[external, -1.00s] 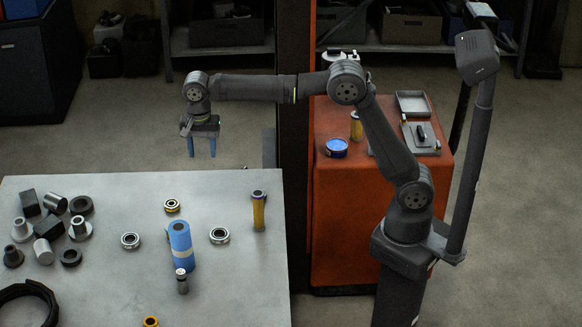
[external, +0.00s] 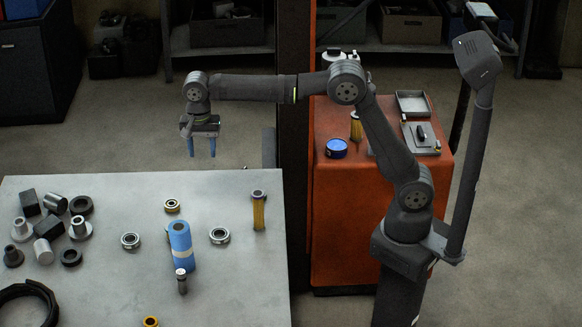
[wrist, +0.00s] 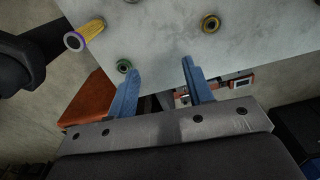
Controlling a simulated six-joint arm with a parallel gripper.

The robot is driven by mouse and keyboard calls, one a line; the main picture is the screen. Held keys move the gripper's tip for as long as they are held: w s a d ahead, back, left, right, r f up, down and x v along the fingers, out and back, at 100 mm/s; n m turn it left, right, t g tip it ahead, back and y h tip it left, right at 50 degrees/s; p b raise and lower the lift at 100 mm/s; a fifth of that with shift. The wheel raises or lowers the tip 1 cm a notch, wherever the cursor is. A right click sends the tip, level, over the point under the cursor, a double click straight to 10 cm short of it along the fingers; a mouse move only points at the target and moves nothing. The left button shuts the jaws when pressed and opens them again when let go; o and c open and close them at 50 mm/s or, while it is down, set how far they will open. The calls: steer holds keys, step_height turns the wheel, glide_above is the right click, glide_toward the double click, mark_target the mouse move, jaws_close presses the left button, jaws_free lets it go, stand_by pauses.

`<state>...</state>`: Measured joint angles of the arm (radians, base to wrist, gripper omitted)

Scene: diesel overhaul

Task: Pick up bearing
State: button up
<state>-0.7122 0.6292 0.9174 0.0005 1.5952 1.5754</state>
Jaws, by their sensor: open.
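Two silver ring-shaped bearings lie on the grey metal table in the external view: one bearing (external: 130,245) left of a blue roll, the other bearing (external: 220,241) right of it. A small yellow-rimmed ring (external: 172,210) lies behind the roll. My gripper (external: 202,155) is open and empty, pointing down beyond the table's back edge, well apart from these parts. In the wrist view my gripper (wrist: 157,76) shows two blue fingers spread wide. A greenish ring (wrist: 124,70) lies near the left fingertip and a brassy ring (wrist: 210,28) lies beyond the right one; I cannot tell which is which bearing.
The blue roll (external: 180,240) and a yellow cylinder (external: 258,212) stand on the table (external: 230,290). Several dark and grey metal parts (external: 47,226) crowd its left side. An orange cart (external: 335,220) with a blue tin (external: 337,148) stands at right.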

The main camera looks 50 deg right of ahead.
steer(key=shift+o, duration=0.2)
steer(key=o, duration=0.5)
steer(key=s+d+f+m, duration=0.2)
steer(key=d+f+m, duration=0.15)
steer(key=d, duration=0.55)
steer(key=s+d+f+m, duration=0.2)
steer(key=d+f+m, duration=0.15)
steer(key=d, duration=0.55)
steer(key=shift+m, duration=0.3)
step_height(320, 180, down, 11)
steer(key=shift+f, duration=0.1)
steer(key=shift+s+a+f, duration=0.1)
steer(key=shift+a+f, duration=0.05)
steer(key=shift+f, duration=0.8)
steer(key=shift+s+a+f, duration=0.15)
steer(key=shift+a+f, duration=0.05)
steer(key=shift+f, duration=0.75)
steer(key=shift+s+a+f, duration=0.1)
steer(key=shift+a+f, duration=0.05)
steer(key=shift+f, duration=0.8)
